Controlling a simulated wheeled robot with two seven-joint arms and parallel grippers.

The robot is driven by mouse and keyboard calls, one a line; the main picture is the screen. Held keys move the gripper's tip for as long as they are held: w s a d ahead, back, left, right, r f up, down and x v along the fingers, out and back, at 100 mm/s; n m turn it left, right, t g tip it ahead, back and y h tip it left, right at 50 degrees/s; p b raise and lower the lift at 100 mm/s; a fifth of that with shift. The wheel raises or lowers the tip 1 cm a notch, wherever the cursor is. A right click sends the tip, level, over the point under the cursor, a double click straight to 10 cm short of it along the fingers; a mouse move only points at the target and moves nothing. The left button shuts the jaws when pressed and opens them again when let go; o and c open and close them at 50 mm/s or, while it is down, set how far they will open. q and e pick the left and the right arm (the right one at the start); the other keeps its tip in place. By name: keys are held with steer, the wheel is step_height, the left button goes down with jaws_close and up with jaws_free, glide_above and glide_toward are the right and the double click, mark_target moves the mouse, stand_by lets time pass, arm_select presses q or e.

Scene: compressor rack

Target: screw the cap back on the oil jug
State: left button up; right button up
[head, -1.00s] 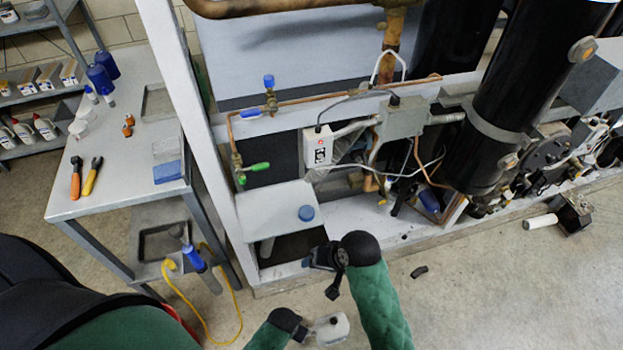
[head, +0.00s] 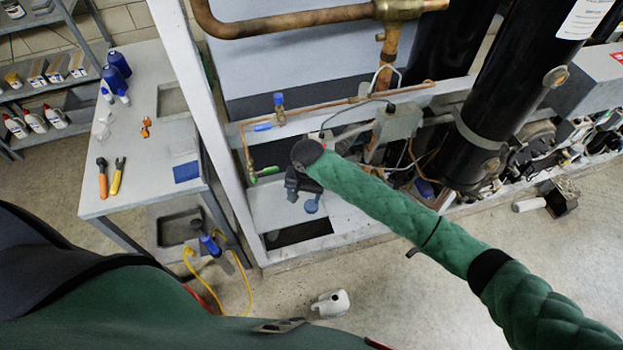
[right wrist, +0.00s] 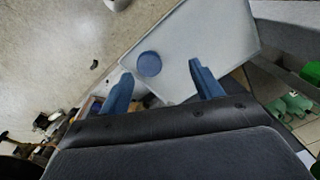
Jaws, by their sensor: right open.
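The blue cap (head: 311,206) lies on a pale flat plate (head: 268,212) low in the rack frame. In the right wrist view the cap (right wrist: 149,64) lies ahead of the fingertips, toward the left finger. My right gripper (head: 297,188) is over the plate beside the cap; its two blue fingers (right wrist: 161,80) are open with nothing between them. Part of it is hidden behind my wrist in the head view. The white oil jug (head: 331,303) stands on the floor in front of the rack, and its edge shows at the top of the right wrist view (right wrist: 117,3). My left gripper is not in view.
A yellow cord (head: 247,290) lies on the floor. Copper pipes and a green valve handle (head: 266,172) are close behind the plate.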

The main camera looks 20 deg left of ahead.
mark_target(311, 205)
steer(key=w+f+b, duration=0.1)
steer(key=w+d+f+h+b, duration=0.1)
steer(key=shift+w+d+m, duration=0.3)
steer(key=shift+w, duration=0.1)
step_height(311, 205, down, 3)
steer(key=shift+r+b, duration=0.2)
steer(key=shift+b, duration=1.05)
steer(key=shift+f, duration=0.25)
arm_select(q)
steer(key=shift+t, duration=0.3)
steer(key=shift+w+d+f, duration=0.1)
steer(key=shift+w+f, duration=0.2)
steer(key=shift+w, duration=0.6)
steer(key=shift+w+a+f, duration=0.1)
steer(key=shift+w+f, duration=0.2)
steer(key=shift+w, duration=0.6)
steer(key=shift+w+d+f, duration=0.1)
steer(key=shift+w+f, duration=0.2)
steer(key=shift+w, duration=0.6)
arm_select(e)
steer(key=shift+f, duration=1.45)
